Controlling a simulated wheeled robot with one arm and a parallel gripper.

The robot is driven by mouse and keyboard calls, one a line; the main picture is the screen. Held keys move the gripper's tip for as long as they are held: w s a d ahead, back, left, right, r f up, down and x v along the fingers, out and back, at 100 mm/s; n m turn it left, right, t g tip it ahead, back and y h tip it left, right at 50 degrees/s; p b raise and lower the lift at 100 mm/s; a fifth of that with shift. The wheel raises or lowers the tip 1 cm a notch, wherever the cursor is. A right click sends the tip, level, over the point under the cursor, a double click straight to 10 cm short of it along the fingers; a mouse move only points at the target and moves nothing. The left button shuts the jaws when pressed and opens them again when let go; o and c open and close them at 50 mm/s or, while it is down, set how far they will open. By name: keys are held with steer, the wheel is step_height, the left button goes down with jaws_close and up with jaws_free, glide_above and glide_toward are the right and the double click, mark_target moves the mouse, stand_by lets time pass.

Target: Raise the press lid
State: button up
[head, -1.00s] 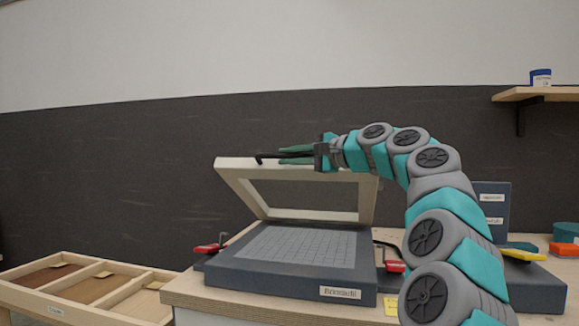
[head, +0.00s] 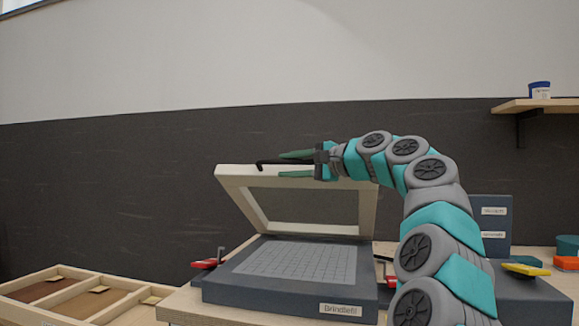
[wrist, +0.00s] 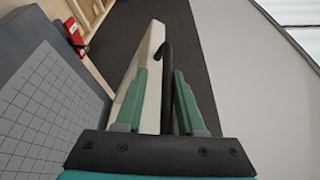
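The press (head: 290,291) has a dark base with a gridded bed and a name label on its front. Its pale frame lid (head: 232,184) stands raised and tilted back, well clear of the bed. A black bar handle (head: 261,163) sticks out at the lid's top edge. My gripper (head: 280,165) is at this edge with its green fingers spread. In the wrist view, the black handle (wrist: 167,85) runs between the two fingers (wrist: 160,85), with a gap on its left side. Contact on its right side is unclear.
Red clamps (head: 205,263) sit beside the base. A divided wooden tray (head: 75,299) stands at left. Dark labelled boxes (head: 491,222) and a yellow-handled tool (head: 526,269) are at right. A shelf with a jar (head: 539,90) is on the wall. The space above the lid is clear.

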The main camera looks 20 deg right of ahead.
steer(key=shift+o, duration=0.5)
steer(key=shift+s+d, duration=0.1)
